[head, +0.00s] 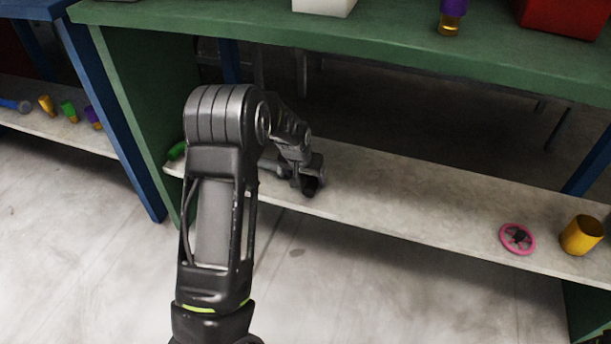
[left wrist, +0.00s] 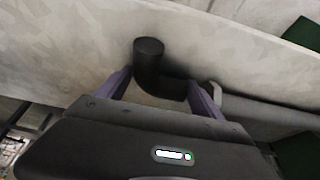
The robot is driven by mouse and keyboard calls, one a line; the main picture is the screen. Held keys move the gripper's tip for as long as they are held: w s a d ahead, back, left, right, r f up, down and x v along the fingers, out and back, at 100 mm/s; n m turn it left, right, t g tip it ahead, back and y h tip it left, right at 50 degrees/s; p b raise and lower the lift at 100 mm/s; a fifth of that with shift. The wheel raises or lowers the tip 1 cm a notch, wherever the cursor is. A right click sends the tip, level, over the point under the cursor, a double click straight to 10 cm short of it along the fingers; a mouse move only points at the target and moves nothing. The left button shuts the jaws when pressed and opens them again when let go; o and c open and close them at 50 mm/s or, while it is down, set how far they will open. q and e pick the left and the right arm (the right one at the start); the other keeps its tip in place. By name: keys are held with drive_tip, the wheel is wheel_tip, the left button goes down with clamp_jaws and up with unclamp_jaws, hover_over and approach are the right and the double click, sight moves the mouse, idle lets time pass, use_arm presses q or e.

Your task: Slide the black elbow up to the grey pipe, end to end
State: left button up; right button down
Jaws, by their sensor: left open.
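The black elbow (left wrist: 150,62) lies on the pale shelf, one round end facing the camera and its other leg bent to the right in the left wrist view. My left gripper (left wrist: 162,80) is open, with its purple fingers on either side of the elbow; I cannot tell whether they touch it. The grey pipe (left wrist: 262,118) lies to the right, its pale end beside the right finger, which hides the space between pipe and elbow. In the head view my left gripper (head: 308,178) is low over the shelf, mostly hidden by its own arm. My right gripper is out of view.
The pale lower shelf (head: 410,205) sits beneath a green tabletop (head: 340,38), which limits height. The middle is clear.

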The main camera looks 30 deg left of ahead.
sight(302, 191)
use_arm(q)
drive_tip(key=o, duration=0.5)
drive_tip(key=shift+c, duration=0.2)
drive_tip(key=p+v, duration=0.3)
drive_tip(key=v, duration=0.4)
drive_tip(key=shift+s+r, duration=0.25)
drive_tip(key=shift+r, duration=0.1)
